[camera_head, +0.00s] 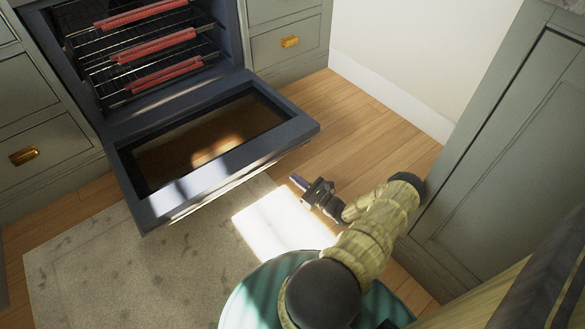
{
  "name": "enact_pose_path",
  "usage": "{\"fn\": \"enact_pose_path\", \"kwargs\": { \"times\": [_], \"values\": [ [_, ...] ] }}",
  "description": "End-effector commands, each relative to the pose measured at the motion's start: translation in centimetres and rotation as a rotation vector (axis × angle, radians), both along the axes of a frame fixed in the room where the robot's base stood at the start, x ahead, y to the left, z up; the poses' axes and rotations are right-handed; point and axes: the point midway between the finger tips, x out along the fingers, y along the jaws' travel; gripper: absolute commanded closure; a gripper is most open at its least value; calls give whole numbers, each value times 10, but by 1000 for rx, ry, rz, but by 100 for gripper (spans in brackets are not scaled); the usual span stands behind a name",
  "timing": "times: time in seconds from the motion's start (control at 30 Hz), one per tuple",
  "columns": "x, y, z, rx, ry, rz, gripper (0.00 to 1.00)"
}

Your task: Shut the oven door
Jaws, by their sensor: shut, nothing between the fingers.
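The oven (224,40) stands at the upper left with its interior showing. Its dark blue-grey door (222,172) is folded down and open, roughly level, with a window in its middle. Inside the oven are wire racks with red front strips (155,45). My gripper (297,181) is shut and empty. It is to the right of the door's front right part, apart from it in the picture, over the wooden floor. The height of the gripper relative to the door is hard to tell.
Grey-green drawers with brass handles (24,155) (290,42) flank the oven. A tall grey-green cabinet (505,150) stands at the right, close to my arm. A grey rug (120,265) lies below the door. Wooden floor (350,125) is clear between door and wall.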

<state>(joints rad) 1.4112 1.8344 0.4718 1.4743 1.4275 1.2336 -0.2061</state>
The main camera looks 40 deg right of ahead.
Motion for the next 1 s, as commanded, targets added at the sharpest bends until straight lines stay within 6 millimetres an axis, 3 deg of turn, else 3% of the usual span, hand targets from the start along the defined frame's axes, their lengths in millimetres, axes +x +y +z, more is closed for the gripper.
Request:
{"fn": "enact_pose_path", "kwargs": {
  "times": [0.03, 0.17, 0.57, 0.77, 1.0],
  "values": [
    [-7, -13, -25, 37, -18, -74, 100],
    [-17, -35, -43, 90, -51, -192, 100],
    [-18, -39, -42, 99, -57, -213, 100],
    [-3, -38, -40, 98, -57, -210, 100],
    [35, -37, -33, 97, -58, -208, 100]
  ]
}}
